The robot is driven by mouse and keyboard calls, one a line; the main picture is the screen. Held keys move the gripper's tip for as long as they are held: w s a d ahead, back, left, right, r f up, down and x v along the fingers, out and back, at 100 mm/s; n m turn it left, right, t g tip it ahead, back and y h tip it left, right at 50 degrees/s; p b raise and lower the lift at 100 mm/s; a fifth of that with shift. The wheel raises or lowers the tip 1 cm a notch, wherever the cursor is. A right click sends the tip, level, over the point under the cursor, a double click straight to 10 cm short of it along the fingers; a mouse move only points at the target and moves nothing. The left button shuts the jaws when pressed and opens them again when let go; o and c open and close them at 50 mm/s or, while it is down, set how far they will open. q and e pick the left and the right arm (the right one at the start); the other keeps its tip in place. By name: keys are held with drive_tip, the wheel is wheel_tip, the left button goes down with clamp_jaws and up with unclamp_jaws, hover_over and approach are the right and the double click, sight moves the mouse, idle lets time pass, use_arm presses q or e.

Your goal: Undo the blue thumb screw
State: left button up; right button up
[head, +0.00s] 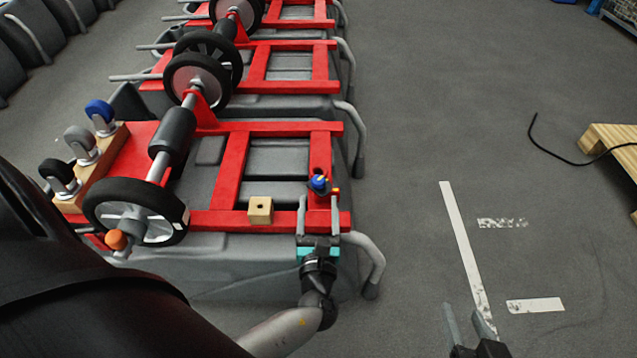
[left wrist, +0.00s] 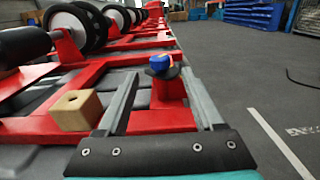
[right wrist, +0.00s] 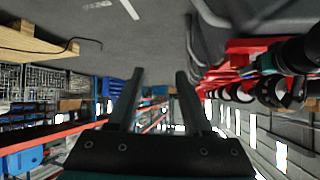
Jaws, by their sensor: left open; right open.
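The blue thumb screw (head: 319,181) stands on a dark mount at the right end of the nearest red frame (head: 234,165), with an orange patch on it. My left gripper (head: 318,199) is open, its two fingers pointing at the screw from the near side. In the left wrist view the blue thumb screw (left wrist: 161,62) shows between and just beyond the fingertips, on a red post (left wrist: 168,90). Contact is not visible. My right gripper (head: 466,308) is open and empty over the floor at the lower right; its fingers also show in the right wrist view (right wrist: 160,72).
A wooden block (head: 260,210) with a hole sits on the red frame left of my left gripper. A wheel (head: 135,212) and a wooden rack of casters (head: 92,170) are further left. A bent grey handle (head: 372,265) is close on the right. Open floor lies beyond.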

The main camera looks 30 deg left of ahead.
sight(318, 188)
use_arm(q)
drive_tip(key=b+x, duration=0.1)
drive_tip(key=x, duration=0.3)
drive_tip(key=shift+w+a, duration=0.2)
drive_tip(key=shift+w, duration=0.1)
drive_tip(key=shift+b+x, duration=0.5)
drive_tip(key=shift+x, duration=0.65)
use_arm(e)
drive_tip(key=shift+w+a+r+t+y, duration=0.1)
drive_tip(key=shift+a+r+t+y, duration=0.2)
drive_tip(key=shift+a+t, duration=0.3)
drive_tip(key=shift+w+a+r+t+y, duration=0.1)
drive_tip(key=shift+a+r+t+y, duration=0.2)
drive_tip(key=shift+a+t, duration=0.3)
drive_tip(key=shift+a+r+t+y, duration=0.3)
drive_tip(key=shift+a+t, duration=0.2)
drive_tip(key=shift+t, duration=0.2)
use_arm(q)
drive_tip(key=shift+w, duration=0.1)
drive_tip(key=shift+c, duration=0.2)
clamp_jaws()
